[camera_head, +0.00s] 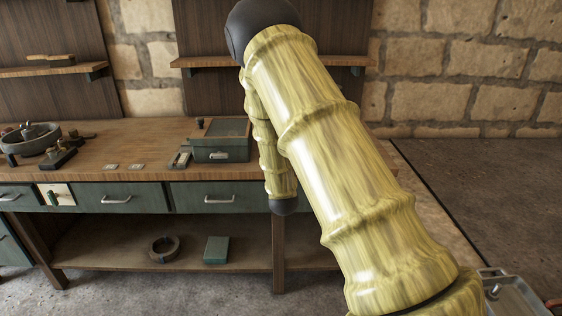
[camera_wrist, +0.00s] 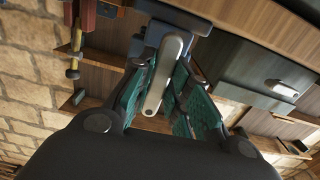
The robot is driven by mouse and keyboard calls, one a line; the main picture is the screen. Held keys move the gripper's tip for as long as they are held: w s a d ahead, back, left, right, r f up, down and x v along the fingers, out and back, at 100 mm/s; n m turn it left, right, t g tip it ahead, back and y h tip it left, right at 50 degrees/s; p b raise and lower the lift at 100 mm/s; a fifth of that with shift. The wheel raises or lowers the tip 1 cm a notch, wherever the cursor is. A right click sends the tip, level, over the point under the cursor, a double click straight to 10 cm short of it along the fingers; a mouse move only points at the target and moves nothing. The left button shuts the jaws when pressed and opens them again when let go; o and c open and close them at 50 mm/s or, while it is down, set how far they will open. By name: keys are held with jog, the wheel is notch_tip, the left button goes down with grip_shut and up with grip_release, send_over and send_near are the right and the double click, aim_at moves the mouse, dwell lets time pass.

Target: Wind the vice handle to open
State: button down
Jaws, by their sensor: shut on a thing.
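In the wrist view a pale metal bar, which looks like the vice handle (camera_wrist: 163,78), runs lengthwise between the teal-padded fingers of my gripper (camera_wrist: 168,62). The gripper is shut on it. The bar's upper end meets a dark blue body, apparently the vice (camera_wrist: 156,34), only partly in view. The finger pads partly cover where they touch the bar. In the head view my arm fills the middle and right, and neither my gripper nor the vice shows.
A wooden workbench (camera_head: 120,150) with green drawers stands ahead. On it are a green box (camera_head: 222,154), a round dish (camera_head: 30,142) and small tools. A ring (camera_head: 164,248) and a green block (camera_head: 216,249) lie on the lower shelf. A metal tray (camera_head: 512,292) shows at lower right.

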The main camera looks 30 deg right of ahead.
jog(key=shift+w+d+r, duration=0.2)
jog(key=shift+r, duration=0.2)
jog(key=shift+w+d+r, duration=0.15)
jog(key=shift+w+r, duration=0.05)
jog(key=shift+r, duration=0.15)
jog(key=c, duration=1.7)
grip_release()
jog(key=o, duration=0.3)
jog(key=shift+w+d+f, duration=0.1)
jog(key=shift+w+f, duration=0.05)
jog(key=shift+f, duration=0.05)
jog(key=shift+o, duration=0.2)
jog(key=shift+w+d+f, duration=0.15)
jog(key=shift+w+f, duration=0.05)
jog(key=shift+f, duration=0.35)
jog(key=shift+s+a+r, duration=0.2)
jog(key=shift+s+a, duration=0.05)
jog(key=shift+a, duration=0.05)
jog(key=v, duration=1.1)
jog(key=shift+s+f, duration=0.2)
jog(key=shift+s, duration=0.1)
